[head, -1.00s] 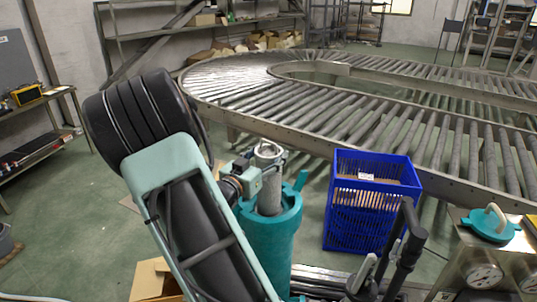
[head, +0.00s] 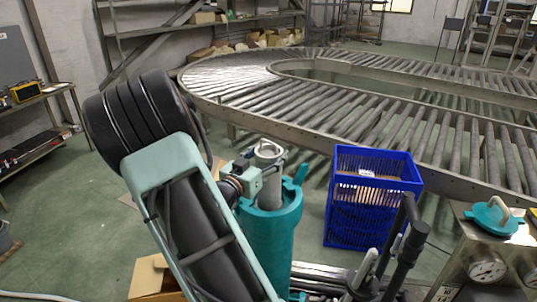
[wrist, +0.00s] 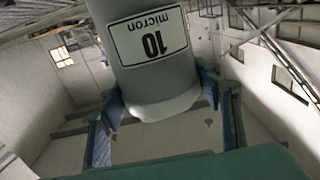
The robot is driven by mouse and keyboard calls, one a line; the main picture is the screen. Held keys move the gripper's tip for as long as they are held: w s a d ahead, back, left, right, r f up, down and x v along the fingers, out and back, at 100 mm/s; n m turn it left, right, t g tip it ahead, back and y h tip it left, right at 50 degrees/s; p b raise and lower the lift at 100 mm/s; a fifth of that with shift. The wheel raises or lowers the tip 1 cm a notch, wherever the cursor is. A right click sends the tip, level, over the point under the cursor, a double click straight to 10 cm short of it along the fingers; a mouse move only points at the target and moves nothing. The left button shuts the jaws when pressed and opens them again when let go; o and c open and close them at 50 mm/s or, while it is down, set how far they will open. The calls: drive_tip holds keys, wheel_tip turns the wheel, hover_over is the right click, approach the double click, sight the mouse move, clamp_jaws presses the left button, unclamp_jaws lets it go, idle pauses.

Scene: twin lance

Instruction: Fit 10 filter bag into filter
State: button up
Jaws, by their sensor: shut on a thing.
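The filter bag (head: 272,190) is a grey cylinder with a ring-shaped top. In the head view it stands upright, its lower part down inside the open mouth of the teal filter housing (head: 268,245). My gripper (head: 262,170) is shut on the bag near its top, above the housing rim. In the wrist view the bag (wrist: 152,75) shows a white "10 micron" label, upside down, between the two fingers of my gripper (wrist: 160,98). The lower end of the bag is hidden in the housing.
A blue crate (head: 345,225) stands right of the housing. A teal lid (head: 492,218) with a pale handle lies on a metal unit with gauges at the right. A roller conveyor (head: 400,150) curves behind. An open cardboard box (head: 150,278) is on the floor at the front left.

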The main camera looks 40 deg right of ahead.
sight(268, 190)
drive_tip(key=shift+f+b, duration=5.75)
drive_tip(key=shift+f, duration=1.2)
drive_tip(key=shift+r, duration=0.15)
